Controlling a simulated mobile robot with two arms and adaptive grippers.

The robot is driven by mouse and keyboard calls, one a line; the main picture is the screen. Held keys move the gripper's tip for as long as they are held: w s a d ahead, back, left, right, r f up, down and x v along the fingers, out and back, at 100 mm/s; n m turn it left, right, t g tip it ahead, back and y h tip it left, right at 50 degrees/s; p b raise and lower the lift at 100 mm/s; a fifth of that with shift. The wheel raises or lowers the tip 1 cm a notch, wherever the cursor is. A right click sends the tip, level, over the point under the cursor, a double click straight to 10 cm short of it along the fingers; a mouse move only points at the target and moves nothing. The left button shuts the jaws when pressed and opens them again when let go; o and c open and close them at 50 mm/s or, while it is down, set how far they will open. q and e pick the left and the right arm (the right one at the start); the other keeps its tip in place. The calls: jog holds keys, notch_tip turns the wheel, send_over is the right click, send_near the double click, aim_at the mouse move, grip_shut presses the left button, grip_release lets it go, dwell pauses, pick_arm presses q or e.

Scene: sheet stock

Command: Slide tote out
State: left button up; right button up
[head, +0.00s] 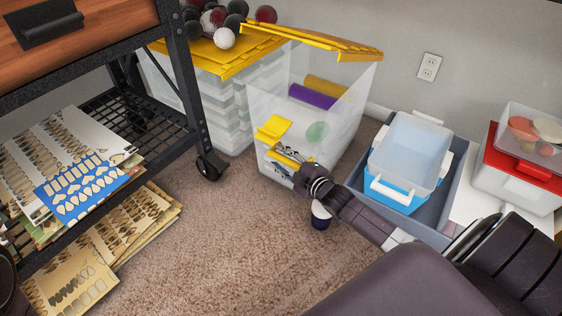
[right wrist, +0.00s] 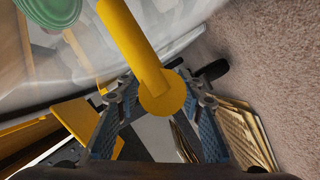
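The clear plastic tote (head: 341,128) stands on the carpet against the wall, with a yellow hinged lid (head: 325,42) raised above it. Purple and yellow rolls and a green round thing show through its walls. A yellow latch or handle (head: 273,130) is on its front end. My right gripper (head: 288,164) is at that front end, low by the yellow part. In the right wrist view, the right gripper's (right wrist: 160,98) fingers are apart, with a yellow bar (right wrist: 137,48) between or just beyond them; I cannot tell whether they touch it. My left gripper is not in view.
Left of the tote stands another clear tote with a yellow lid (head: 208,56) carrying balls. A wheeled black rack (head: 185,70) with paper sheets stands at left. Right are a blue-and-clear bin (head: 405,160) and a red-lidded box (head: 515,185). Carpet (head: 215,240) in front is open.

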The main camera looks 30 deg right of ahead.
grip_shut()
dwell(0.3)
